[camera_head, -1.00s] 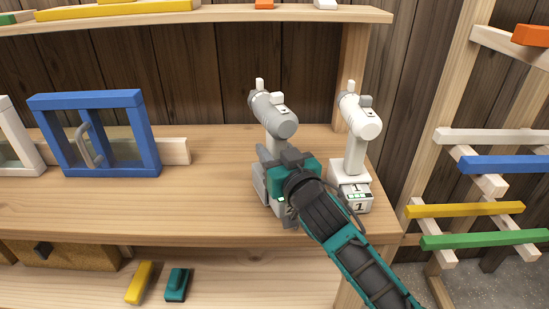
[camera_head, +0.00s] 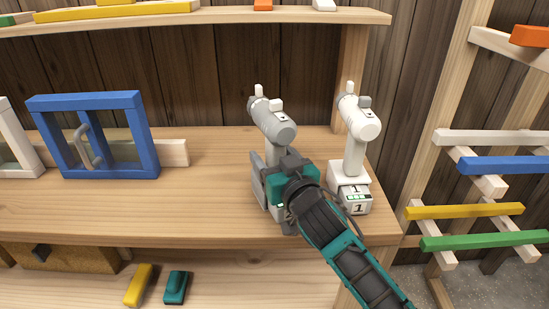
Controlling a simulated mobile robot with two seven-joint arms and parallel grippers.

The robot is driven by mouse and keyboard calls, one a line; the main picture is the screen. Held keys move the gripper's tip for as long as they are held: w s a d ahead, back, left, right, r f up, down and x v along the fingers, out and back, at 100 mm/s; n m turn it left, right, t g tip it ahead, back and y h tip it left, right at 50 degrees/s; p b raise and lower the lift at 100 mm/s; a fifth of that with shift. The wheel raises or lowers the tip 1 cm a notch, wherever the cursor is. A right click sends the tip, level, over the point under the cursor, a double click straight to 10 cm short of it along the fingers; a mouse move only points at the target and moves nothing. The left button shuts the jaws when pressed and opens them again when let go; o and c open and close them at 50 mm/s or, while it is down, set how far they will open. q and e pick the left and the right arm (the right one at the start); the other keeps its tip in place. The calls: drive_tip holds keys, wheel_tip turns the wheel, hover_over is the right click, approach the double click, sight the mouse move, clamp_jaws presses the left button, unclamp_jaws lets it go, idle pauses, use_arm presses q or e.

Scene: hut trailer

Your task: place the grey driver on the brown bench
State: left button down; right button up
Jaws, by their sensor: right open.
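The grey driver (camera_head: 273,121) stands upright on the wooden shelf, its head pointing toward me. My right gripper (camera_head: 279,163) is in front of it at handle height, with the jaws open. The gripper and wrist hide most of the driver's handle and part of its base. I cannot tell whether the fingers touch the handle. A white driver (camera_head: 358,125) stands upright just to the right, apart from the gripper. My left gripper is not in view. The brown bench cannot be made out in this view.
The wooden shelf (camera_head: 120,213) is clear on its left front. A blue-framed panel (camera_head: 98,101) stands on it at left. An upper shelf (camera_head: 220,17) holds colored pieces. A lower level holds yellow (camera_head: 139,285) and teal (camera_head: 176,287) blocks. A rack with colored bars (camera_head: 480,243) stands at right.

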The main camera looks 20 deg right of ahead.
drive_tip(key=shift+r, duration=0.25)
drive_tip(key=shift+s+f, duration=0.15)
drive_tip(key=shift+s, duration=0.2)
drive_tip(key=s+d, duration=0.1)
drive_tip(key=s, duration=1)
drive_tip(key=shift+d, duration=0.15)
drive_tip(key=shift+s, duration=0.1)
drive_tip(key=shift+s, duration=0.1)
